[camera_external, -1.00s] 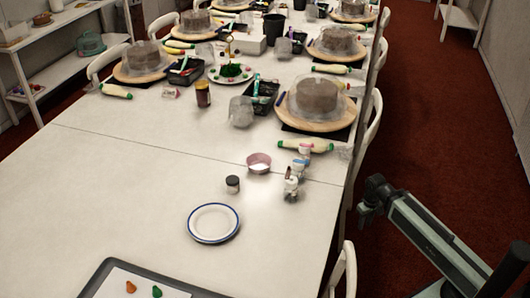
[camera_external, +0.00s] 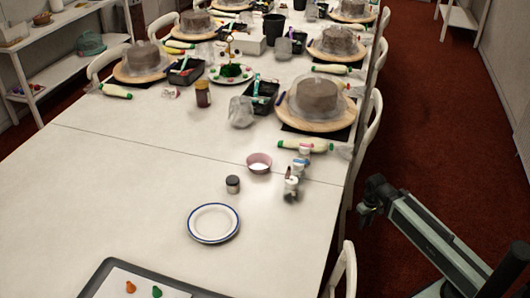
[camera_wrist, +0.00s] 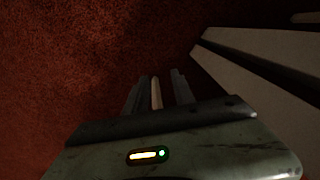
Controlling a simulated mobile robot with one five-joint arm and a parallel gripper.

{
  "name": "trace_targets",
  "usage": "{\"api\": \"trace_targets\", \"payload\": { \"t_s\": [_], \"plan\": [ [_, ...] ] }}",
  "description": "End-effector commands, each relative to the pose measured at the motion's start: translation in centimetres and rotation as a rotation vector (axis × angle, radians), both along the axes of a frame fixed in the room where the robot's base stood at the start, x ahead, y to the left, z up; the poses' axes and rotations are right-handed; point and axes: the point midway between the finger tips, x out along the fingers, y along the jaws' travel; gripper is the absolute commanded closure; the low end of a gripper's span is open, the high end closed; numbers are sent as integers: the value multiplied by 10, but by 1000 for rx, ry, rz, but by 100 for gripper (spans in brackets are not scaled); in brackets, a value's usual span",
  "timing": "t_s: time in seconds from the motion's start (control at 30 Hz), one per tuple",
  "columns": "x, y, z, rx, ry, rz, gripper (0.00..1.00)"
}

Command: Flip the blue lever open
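I cannot make out a blue lever for certain. A small blue patch (camera_external: 300,162) shows among small white and pink items near the table's right edge, too small to tell what it is. A small white bottle-like item (camera_external: 291,186) stands just in front of it. My gripper (camera_external: 368,205) is off the right side of the table, over the red floor and well apart from these items. In the wrist view, the two dark fingers of my gripper (camera_wrist: 160,90) look parted, with a pale strip between them that I cannot identify. No task object shows in the wrist view.
A white plate (camera_external: 213,223), a dark-lidded jar (camera_external: 232,184) and a pink bowl (camera_external: 259,162) stand on the table (camera_external: 110,205). A chair (camera_external: 346,275) stands left of my arm. A cake turntable (camera_external: 301,123) is farther back. Red floor is clear to the right.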

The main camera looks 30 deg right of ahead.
Motion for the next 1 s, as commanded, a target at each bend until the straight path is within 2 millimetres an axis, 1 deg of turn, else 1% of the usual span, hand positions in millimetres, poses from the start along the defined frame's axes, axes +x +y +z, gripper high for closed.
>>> {"api": "trace_targets", "payload": {
  "t_s": [0.03,0.1,0.17,0.27,0.3,0.4,0.67,0.7,0.77,0.8,0.87,0.9,0.97,1.0],
  "plan": [
    [0,0,1,0,0,0,85],
    [0,0,9,0,-1,0,100],
    [1,0,23,0,-2,0,100],
    [2,0,58,0,-5,0,100],
    [3,0,74,0,-7,0,100],
    [4,0,114,0,-12,0,100],
    [9,0,210,0,-25,1,100],
    [10,0,225,0,-27,1,100],
    [11,0,247,0,-31,1,100],
    [12,0,261,0,-33,2,100],
    [13,1,283,1,-36,5,100],
    [14,1,298,1,-39,8,100],
    [16,2,320,2,-41,15,100],
    [17,3,335,3,-43,21,100]
  ]
}}
